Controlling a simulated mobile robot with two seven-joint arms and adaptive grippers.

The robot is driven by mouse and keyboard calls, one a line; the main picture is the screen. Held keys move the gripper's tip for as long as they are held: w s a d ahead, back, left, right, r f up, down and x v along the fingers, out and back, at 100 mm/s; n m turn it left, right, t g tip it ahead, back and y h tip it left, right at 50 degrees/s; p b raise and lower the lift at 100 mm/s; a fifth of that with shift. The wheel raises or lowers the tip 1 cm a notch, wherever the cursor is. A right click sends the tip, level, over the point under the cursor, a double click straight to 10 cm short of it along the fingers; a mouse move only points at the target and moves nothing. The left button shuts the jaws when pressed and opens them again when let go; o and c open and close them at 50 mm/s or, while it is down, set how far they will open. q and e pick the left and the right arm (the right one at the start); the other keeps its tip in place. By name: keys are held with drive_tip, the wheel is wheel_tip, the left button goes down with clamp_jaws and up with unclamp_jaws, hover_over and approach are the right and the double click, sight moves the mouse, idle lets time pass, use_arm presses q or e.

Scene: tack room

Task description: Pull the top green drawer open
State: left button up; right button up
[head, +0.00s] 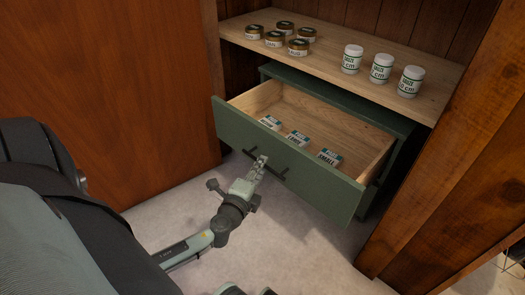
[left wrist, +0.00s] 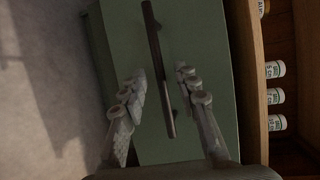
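The top green drawer (head: 318,189) is pulled well out of its cabinet in the head view. Its pale wooden inside shows, with three small labelled boxes (head: 297,138) lying in it. The dark bar handle (head: 280,174) is on the drawer front. My left gripper (head: 261,163) is at the left part of this handle. In the left wrist view the handle (left wrist: 154,45) runs between the two spread fingers (left wrist: 158,85), with a gap to each side. The left gripper looks open and not clamped on the bar.
A wooden shelf (head: 335,53) above the drawer bears several brown-lidded jars (head: 275,39) and three white tubs (head: 381,68). A wooden panel (head: 110,90) stands at left and a wooden post (head: 450,165) at right. Pale floor (head: 300,240) lies clear before the drawer.

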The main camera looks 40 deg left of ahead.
use_arm(q)
drive_tip(key=v, duration=0.9)
drive_tip(key=shift+s, duration=0.25)
drive_tip(key=shift+d+r, duration=0.1)
